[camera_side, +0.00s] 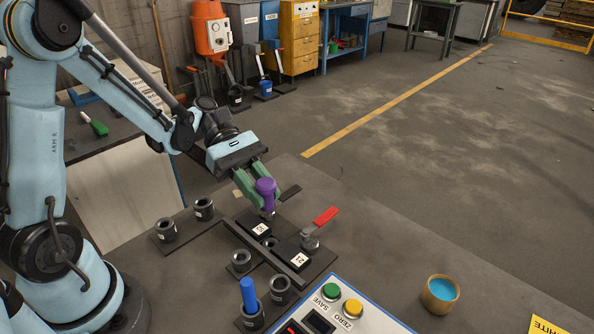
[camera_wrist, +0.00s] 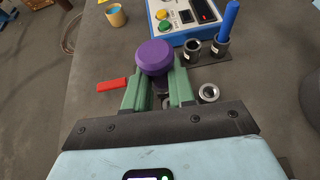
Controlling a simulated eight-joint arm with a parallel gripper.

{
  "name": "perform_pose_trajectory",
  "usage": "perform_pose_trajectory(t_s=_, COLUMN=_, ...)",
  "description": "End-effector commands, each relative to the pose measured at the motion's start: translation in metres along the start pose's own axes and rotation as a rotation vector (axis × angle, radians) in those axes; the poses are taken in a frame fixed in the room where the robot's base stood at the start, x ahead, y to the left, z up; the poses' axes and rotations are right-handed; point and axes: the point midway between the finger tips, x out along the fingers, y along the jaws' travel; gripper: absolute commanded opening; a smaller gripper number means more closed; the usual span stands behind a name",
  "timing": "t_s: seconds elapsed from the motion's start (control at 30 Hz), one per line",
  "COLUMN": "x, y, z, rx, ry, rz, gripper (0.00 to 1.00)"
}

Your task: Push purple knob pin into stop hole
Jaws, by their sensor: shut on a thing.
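The purple knob pin (camera_side: 265,188) is held upright between the green fingers of my gripper (camera_side: 258,192). Its round purple head also shows in the wrist view (camera_wrist: 154,57), between the fingertips (camera_wrist: 158,82). My gripper is shut on it. The stop hole itself is hidden or too small to make out.
A red-handled lever (camera_side: 326,216) stands right of the pin. Metal sockets (camera_side: 165,230) stand to the left and front, one holding a blue rod (camera_side: 248,294). A control box (camera_side: 340,308) with green and yellow buttons and a tan cup (camera_side: 440,293) are nearer the front.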

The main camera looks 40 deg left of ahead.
Motion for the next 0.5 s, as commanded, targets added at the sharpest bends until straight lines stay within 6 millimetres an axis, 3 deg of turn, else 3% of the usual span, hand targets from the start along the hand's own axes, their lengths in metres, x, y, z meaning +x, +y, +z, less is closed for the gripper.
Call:
perform_pose_trajectory(t_s=0.23, x=0.001, y=0.000, z=-0.004, rx=-0.003, ry=0.001, rz=0.001, gripper=0.00)
perform_pose_trajectory(t_s=0.5, x=0.011, y=0.000, z=-0.024, rx=-0.003, ry=0.001, rz=0.001, gripper=0.00)
